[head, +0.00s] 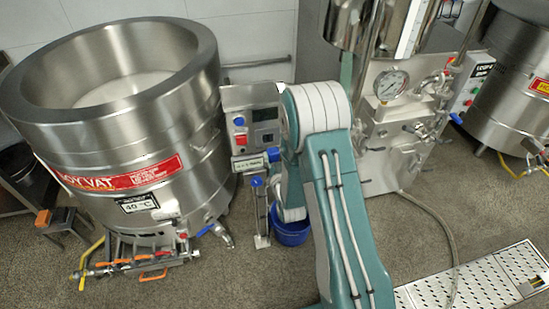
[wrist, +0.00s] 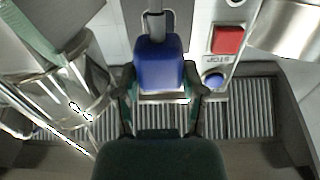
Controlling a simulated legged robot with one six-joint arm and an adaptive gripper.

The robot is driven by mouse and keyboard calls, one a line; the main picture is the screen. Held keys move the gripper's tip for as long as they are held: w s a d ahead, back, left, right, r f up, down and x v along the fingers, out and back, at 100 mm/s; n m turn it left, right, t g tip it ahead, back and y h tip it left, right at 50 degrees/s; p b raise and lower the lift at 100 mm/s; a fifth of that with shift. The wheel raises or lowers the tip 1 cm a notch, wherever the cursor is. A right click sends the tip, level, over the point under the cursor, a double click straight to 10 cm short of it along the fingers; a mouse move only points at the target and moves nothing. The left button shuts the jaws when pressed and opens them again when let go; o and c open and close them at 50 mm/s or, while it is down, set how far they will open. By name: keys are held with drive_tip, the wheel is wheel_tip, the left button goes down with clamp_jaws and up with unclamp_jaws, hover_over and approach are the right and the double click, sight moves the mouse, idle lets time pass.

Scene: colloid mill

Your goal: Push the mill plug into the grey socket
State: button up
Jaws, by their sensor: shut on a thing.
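In the wrist view my gripper (wrist: 162,88) is shut on a blue plug (wrist: 158,64), with one dark finger on each side of it. A grey stem or cable runs up from the plug's far end to the top edge of the picture. I cannot make out the grey socket for certain in either view, nor whether the plug touches it. In the head view my arm hides my gripper. A small blue piece (head: 273,154) shows just left of the arm, by the control panel; I cannot tell whether it is the held plug.
A control panel (head: 262,115) with a red switch stands behind my arm. The wrist view shows a red STOP button (wrist: 228,40) and a blue knob (wrist: 213,79) close right of the plug. A steel vat (head: 190,110) stands left, a blue bucket (head: 291,231) below, a gauged machine (head: 385,150) right.

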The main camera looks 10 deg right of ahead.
sight(274, 157)
drive_tip(key=shift+w, duration=2.4)
drive_tip(key=shift+w, duration=0.5)
idle(0.4)
drive_tip(key=o, duration=1.1)
drive_tip(key=shift+o, duration=0.2)
drive_tip(key=s, duration=1.2)
